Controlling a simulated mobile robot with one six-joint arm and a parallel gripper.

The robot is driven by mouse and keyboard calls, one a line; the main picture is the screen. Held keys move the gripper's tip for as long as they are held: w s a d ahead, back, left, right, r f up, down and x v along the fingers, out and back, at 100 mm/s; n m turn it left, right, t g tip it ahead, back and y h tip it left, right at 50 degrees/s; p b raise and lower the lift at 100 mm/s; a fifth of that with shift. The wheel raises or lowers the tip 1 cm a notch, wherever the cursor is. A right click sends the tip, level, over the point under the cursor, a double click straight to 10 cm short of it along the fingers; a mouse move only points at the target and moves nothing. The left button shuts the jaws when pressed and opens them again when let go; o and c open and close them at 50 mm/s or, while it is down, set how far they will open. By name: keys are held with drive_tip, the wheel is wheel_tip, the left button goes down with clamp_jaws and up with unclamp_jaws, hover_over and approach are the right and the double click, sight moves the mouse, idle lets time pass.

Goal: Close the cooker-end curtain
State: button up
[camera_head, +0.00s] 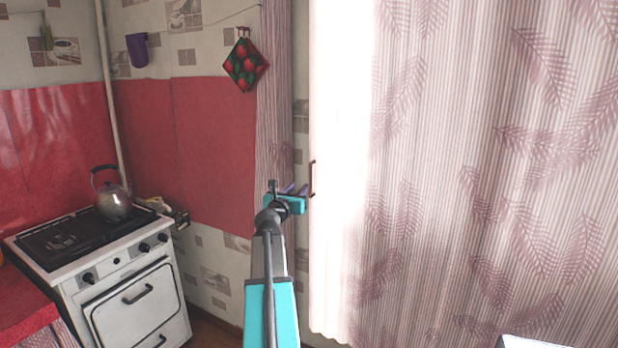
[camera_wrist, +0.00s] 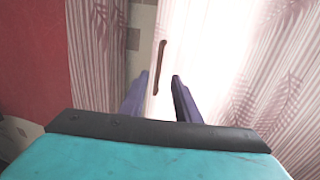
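A wide pale striped curtain with mauve leaf prints (camera_head: 480,180) hangs across the right of the head view; its left part is washed out by light. It also fills the right of the wrist view (camera_wrist: 285,70). A thin brown upright handle (camera_head: 312,178) is at its left edge, and shows in the wrist view (camera_wrist: 159,67). My gripper (camera_head: 295,190) is just left of the handle in the head view. In the wrist view its two purple fingers (camera_wrist: 160,88) are apart and empty, with the handle beyond them, seemingly not touched.
A narrow striped curtain (camera_head: 275,100) hangs left of the wide one, with a strip of tiled wall between. A white cooker (camera_head: 120,285) with a kettle (camera_head: 112,200) stands at the left. A strawberry potholder (camera_head: 245,64) hangs on the wall.

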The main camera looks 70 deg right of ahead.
sight(310, 174)
drive_tip(key=shift+w+d+p, duration=0.15)
drive_tip(key=shift+d+p, duration=0.25)
drive_tip(key=shift+d, duration=1.8)
drive_tip(key=shift+w+d+p, duration=0.2)
drive_tip(key=shift+d+p, duration=0.15)
drive_tip(key=shift+d, duration=1.85)
drive_tip(key=shift+w+d+p, duration=0.15)
drive_tip(key=shift+d+p, duration=0.25)
drive_tip(key=shift+d, duration=1.8)
clamp_jaws()
